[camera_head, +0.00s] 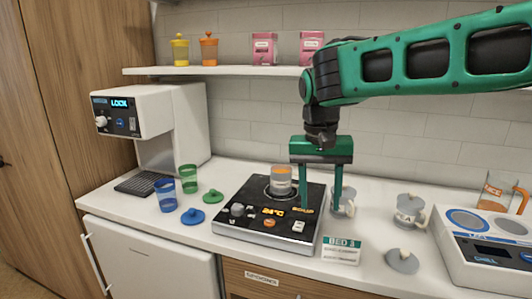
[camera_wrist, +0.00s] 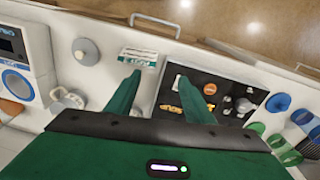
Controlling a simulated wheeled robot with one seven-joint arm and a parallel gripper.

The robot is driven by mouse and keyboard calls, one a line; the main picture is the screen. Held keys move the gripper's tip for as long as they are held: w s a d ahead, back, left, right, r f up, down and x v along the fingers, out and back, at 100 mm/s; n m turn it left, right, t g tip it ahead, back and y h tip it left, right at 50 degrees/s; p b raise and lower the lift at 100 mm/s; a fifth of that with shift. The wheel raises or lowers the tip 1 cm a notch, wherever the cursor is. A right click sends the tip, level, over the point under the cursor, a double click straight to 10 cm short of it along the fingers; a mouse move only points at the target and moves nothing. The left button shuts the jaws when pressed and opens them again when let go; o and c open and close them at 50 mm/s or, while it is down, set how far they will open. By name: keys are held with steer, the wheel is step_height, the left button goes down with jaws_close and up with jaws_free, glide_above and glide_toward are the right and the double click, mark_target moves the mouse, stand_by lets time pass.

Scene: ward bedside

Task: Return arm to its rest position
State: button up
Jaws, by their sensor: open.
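My green arm reaches in from the upper right in the head view, with my gripper (camera_head: 321,190) pointing down over the right part of the black hot plate (camera_head: 262,237). Its two fingers are apart with nothing between them. In the wrist view my gripper (camera_wrist: 165,95) shows its fingers spread, one over the white counter and one over the hot plate (camera_wrist: 230,92). A glass cup with orange contents (camera_head: 281,180) stands on the hot plate's ring, left of the fingers. I cannot tell how high the fingertips are.
A BED 3 card (camera_head: 341,250) stands in front of my gripper. Blue (camera_head: 166,195) and green (camera_head: 188,178) cups stand left. A shelf (camera_head: 225,70) runs behind.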

steer(key=s+d+f+m, duration=0.15)
steer(key=s+d, duration=0.35)
steer(key=d, duration=0.5)
steer(key=s+d+f+m, duration=0.15)
steer(key=s+d, duration=0.35)
steer(key=d, duration=0.6)
steer(key=s+d+f, duration=0.3)
steer(key=s+f, duration=0.1)
steer(key=s, duration=0.4)
steer(key=s+d+f+y, duration=0.1)
steer(key=s+d+f, duration=0.3)
steer(key=s, duration=0.4)
steer(key=shift+s+f+m, duration=0.25)
steer(key=shift+s+m, duration=0.05)
steer(key=shift+m, duration=0.1)
steer(key=shift+d, duration=0.1)
steer(key=shift+w+f+g, duration=0.25)
steer(key=shift+w+g, duration=0.05)
steer(key=shift+w, duration=0.3)
